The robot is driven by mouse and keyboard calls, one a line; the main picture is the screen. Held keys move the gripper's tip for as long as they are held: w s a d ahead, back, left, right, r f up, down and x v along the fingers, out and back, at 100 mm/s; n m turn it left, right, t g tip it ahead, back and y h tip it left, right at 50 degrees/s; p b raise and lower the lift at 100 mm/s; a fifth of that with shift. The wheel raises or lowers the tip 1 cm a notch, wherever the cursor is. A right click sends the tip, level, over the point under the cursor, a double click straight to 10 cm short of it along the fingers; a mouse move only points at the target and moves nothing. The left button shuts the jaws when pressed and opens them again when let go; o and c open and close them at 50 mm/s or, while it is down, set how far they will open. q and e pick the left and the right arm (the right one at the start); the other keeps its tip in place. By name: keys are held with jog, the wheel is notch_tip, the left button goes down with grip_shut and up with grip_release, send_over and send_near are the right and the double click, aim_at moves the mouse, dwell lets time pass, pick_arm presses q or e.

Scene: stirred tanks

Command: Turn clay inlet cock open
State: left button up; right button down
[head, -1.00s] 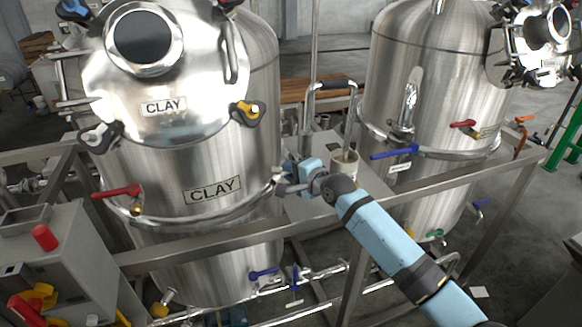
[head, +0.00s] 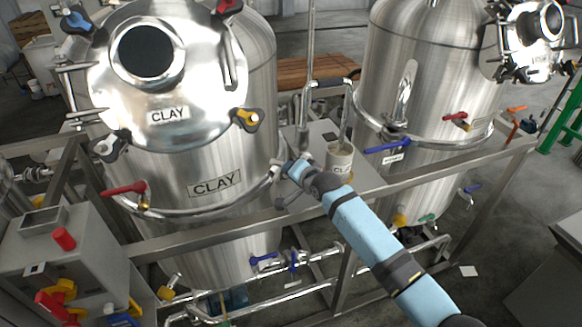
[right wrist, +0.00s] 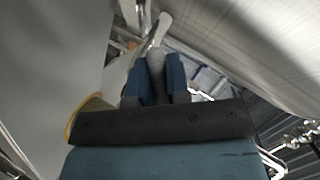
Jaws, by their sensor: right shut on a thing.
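The clay tank (head: 205,225) is a steel vessel with two CLAY labels, at left in the head view. My right gripper (head: 292,168) is at its right side, by the band around the tank. In the right wrist view the blue fingers of my right gripper (right wrist: 160,78) are shut on a slim grey cock handle (right wrist: 156,60), whose pale end sticks out past the fingertips. In the head view the gripper covers most of this cock, so its exact angle is hard to tell. My left gripper is not in view.
A mug (head: 340,160) stands on the shelf under a bent pipe, close to my right forearm. A steel frame rail (head: 215,240) runs in front of the tanks. A second tank (head: 400,90) with a blue handle (head: 386,146) stands at right. A control box (head: 60,262) is at lower left.

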dwell(0.3)
jog(key=c, duration=1.1)
grip_release()
jog(key=shift+c, duration=0.2)
jog(key=shift+o, duration=0.2)
jog(key=shift+s, duration=0.1)
jog(key=b+v, duration=0.2)
jog(key=v, duration=1.1)
jog(key=shift+s+d, duration=0.2)
jog(key=shift+s, duration=0.1)
